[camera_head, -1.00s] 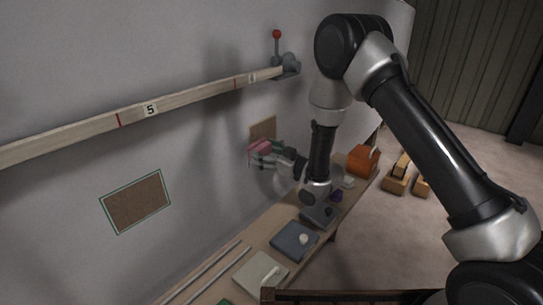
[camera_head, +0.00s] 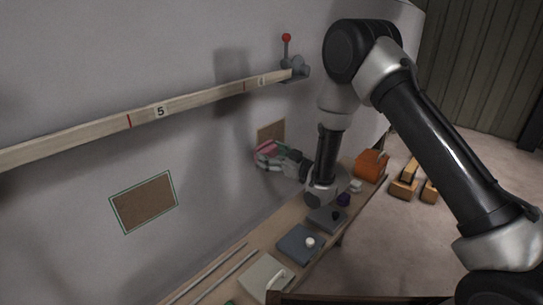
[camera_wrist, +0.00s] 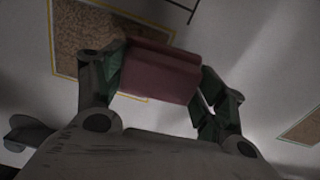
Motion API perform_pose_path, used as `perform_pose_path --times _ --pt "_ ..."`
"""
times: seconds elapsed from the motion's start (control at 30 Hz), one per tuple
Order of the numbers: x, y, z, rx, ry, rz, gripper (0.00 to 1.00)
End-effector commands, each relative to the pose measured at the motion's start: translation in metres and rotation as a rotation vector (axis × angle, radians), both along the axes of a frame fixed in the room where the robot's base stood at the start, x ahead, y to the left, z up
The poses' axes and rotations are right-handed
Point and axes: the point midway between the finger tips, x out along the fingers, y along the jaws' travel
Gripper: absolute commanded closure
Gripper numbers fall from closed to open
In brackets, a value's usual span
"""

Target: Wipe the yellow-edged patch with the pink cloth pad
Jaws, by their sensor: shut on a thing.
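The pink cloth pad (camera_wrist: 160,74) is clamped between the two green-tipped fingers of my gripper (camera_head: 266,156). In the head view the pad (camera_head: 266,147) is small, just below the brown patch (camera_head: 271,131) on the grey wall. In the wrist view the yellow edge of this patch (camera_wrist: 82,38) shows, and the pad covers part of its right side. The patch has a speckled brown face. My gripper's left finger also overlaps its lower part. I cannot tell whether the pad touches the wall.
A green-edged brown patch (camera_head: 143,203) is on the wall further left. A wooden rail (camera_head: 190,103) with a red-knobbed lever (camera_head: 287,50) runs above. Below is a narrow bench (camera_head: 263,232) with pads, an orange box (camera_head: 371,165) and small items. Wooden blocks (camera_head: 404,187) lie on the floor.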

Motion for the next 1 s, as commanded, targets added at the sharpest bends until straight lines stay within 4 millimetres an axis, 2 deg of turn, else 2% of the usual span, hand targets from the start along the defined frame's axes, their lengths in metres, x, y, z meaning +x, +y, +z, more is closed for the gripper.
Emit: perform_pose_path --times 1.0 --pt "0.011 0.014 -0.001 0.0 0.0 0.0 0.5"
